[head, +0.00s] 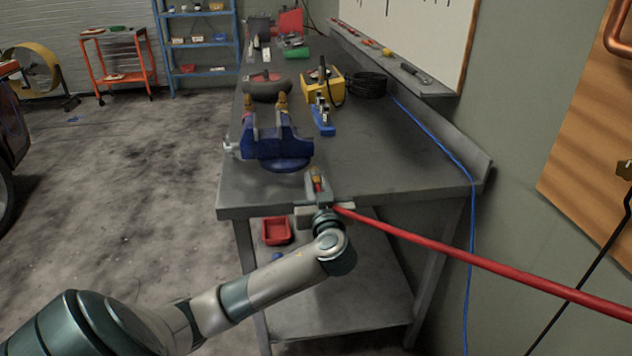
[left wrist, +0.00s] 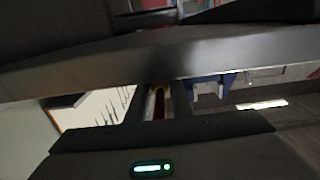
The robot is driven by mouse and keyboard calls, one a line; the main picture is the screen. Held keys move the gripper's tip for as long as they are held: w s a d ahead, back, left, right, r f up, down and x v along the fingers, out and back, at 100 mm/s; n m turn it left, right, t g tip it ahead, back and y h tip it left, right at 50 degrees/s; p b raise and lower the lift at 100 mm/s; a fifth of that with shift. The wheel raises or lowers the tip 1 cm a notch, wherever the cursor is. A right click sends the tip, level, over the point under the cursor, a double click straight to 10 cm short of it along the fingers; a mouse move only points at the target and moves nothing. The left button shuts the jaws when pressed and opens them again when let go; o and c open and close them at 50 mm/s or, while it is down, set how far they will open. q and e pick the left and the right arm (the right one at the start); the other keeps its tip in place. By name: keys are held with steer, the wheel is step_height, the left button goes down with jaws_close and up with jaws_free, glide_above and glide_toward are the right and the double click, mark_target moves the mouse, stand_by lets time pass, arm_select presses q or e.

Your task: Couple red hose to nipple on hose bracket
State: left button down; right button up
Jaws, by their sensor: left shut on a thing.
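The red hose (head: 480,262) comes in from the right edge of the head view and runs to my left gripper (head: 318,184) at the bench's front edge. The gripper is shut on the hose near its end. A brass-coloured tip shows between the fingers. In the left wrist view the red hose (left wrist: 160,104) lies between the dark fingers, with a yellowish end beyond. Two brass-coloured pieces stand at the blue vise (head: 272,147), apart from the gripper. My right gripper is not in view.
The grey workbench (head: 375,165) carries a yellow box (head: 325,86), a small blue stand (head: 323,124) and a coiled black cable (head: 366,84). A blue cable (head: 440,143) runs along its right side. A red bin (head: 276,231) sits below. The bench's right front is clear.

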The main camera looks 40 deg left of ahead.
arm_select(q)
steer(key=shift+f, duration=0.15)
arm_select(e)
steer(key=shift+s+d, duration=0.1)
arm_select(q)
steer(key=c, duration=1.5)
jaws_free()
steer(key=shift+s+d+f, duration=0.1)
steer(key=shift+s+d, duration=0.35)
steer(key=shift+d, duration=0.1)
steer(key=b+v, duration=0.2)
steer(key=v, duration=1.4)
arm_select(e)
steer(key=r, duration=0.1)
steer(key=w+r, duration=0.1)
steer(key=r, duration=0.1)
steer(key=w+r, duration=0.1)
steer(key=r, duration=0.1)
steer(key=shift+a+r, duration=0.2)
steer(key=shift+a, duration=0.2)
